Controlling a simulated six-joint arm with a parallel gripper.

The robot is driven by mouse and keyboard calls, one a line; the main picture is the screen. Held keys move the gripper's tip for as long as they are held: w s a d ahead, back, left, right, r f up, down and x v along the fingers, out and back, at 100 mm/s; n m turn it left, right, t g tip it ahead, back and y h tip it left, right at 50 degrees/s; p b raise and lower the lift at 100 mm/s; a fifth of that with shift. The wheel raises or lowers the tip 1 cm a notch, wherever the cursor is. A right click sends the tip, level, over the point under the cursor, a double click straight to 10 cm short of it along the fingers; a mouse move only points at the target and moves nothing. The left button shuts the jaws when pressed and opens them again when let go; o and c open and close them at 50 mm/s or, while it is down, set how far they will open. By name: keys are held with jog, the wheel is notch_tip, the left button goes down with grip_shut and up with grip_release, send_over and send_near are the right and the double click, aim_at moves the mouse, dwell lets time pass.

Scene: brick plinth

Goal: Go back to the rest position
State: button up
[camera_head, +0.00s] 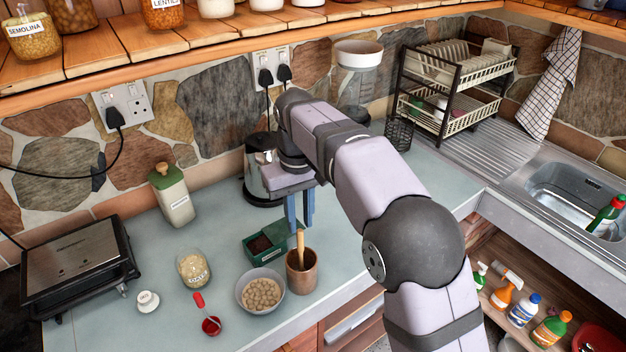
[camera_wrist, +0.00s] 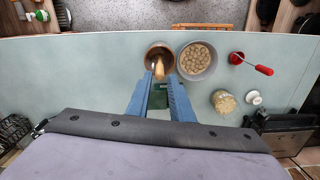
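My gripper (camera_head: 300,210) is over the worktop, pointing down, above and behind a green box (camera_head: 267,243) with dark contents. Its two blue fingers stand apart with nothing visible between them. In the wrist view my gripper (camera_wrist: 160,77) also shows open fingers, with the green box (camera_wrist: 158,97) partly hidden below them. A copper-coloured pot (camera_head: 301,275) with a wooden handle sticking up stands in front of the green box. A bowl of round beige pieces (camera_head: 246,299) stands to the left of the pot.
A glass jar (camera_head: 194,269), white lid (camera_head: 148,301), red scoop (camera_head: 210,324), green-lidded canister (camera_head: 172,196) and contact grill (camera_head: 78,265) are to the left. A kettle (camera_head: 262,170) is close behind my gripper. A dish rack (camera_head: 452,90) and sink (camera_head: 570,190) are right.

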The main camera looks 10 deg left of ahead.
jog(key=s+d+f+m, duration=0.2)
jog(key=s+d+f, duration=0.1)
jog(key=d, duration=0.6)
jog(key=s+d+f+m, duration=0.2)
jog(key=s+d, duration=0.1)
jog(key=d, duration=0.6)
jog(key=s+d+f+m, duration=0.1)
jog(key=s+d+f, duration=0.2)
jog(key=s, duration=0.3)
jog(key=s+d+f+m, duration=0.2)
jog(key=s+d+f, duration=0.2)
jog(key=s+d, duration=0.2)
jog(key=shift+s+f, duration=0.25)
jog(key=shift+s, duration=0.55)
